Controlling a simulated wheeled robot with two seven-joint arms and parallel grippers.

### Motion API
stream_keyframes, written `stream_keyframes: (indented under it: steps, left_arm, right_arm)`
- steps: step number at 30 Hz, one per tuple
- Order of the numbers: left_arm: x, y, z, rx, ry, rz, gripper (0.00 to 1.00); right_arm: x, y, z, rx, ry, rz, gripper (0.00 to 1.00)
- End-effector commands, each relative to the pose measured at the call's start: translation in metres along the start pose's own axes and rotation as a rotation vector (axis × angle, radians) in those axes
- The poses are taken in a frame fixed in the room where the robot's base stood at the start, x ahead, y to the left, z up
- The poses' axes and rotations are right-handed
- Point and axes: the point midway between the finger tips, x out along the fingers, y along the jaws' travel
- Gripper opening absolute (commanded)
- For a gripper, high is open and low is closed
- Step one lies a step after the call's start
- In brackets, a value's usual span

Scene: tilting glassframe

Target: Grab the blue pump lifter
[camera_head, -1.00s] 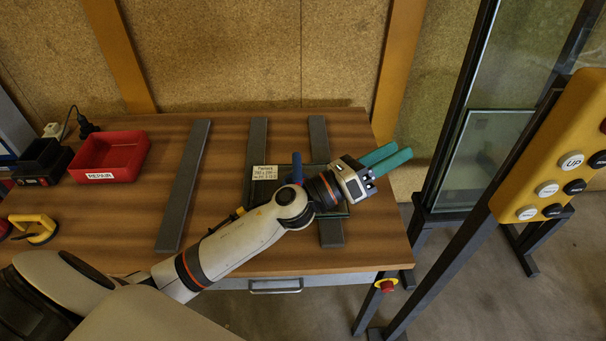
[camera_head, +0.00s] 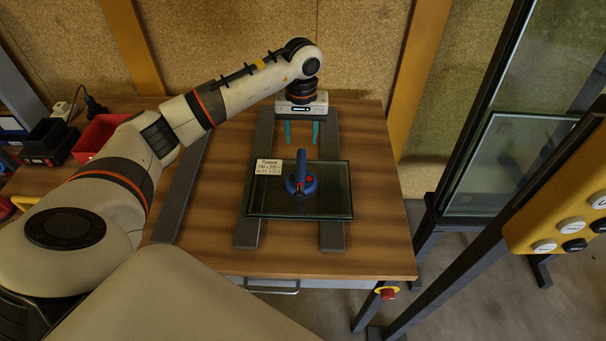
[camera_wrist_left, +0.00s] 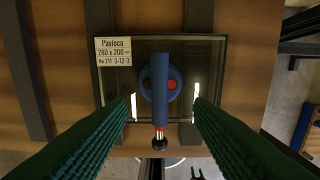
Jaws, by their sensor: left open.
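The blue pump lifter (camera_head: 302,180) stands on a dark-framed glass pane (camera_head: 330,203) on the wooden table. My right gripper is not in view.
The pane, with a paper label (camera_head: 268,167), rests across two grey bars (camera_head: 247,234); another grey bar (camera_head: 180,200) lies to the left. A red bin (camera_head: 95,137) is partly hidden behind my arm. A yellow button panel (camera_head: 560,205) stands at right.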

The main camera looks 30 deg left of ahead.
Motion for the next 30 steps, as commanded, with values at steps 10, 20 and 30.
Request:
stream_keyframes:
  steps: [10,20,30]
  left_arm:
    - [0.053,-0.002,-0.002,0.001,0.005,-0.003,0.47]
    - [0.087,0.001,-0.008,0.000,0.009,-0.004,0.47]
    - [0.111,0.001,-0.006,0.000,0.002,-0.005,0.47]
  right_arm:
    - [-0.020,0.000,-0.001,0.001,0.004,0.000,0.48]
    - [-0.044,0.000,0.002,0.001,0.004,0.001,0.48]
    - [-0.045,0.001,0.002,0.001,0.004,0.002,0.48]
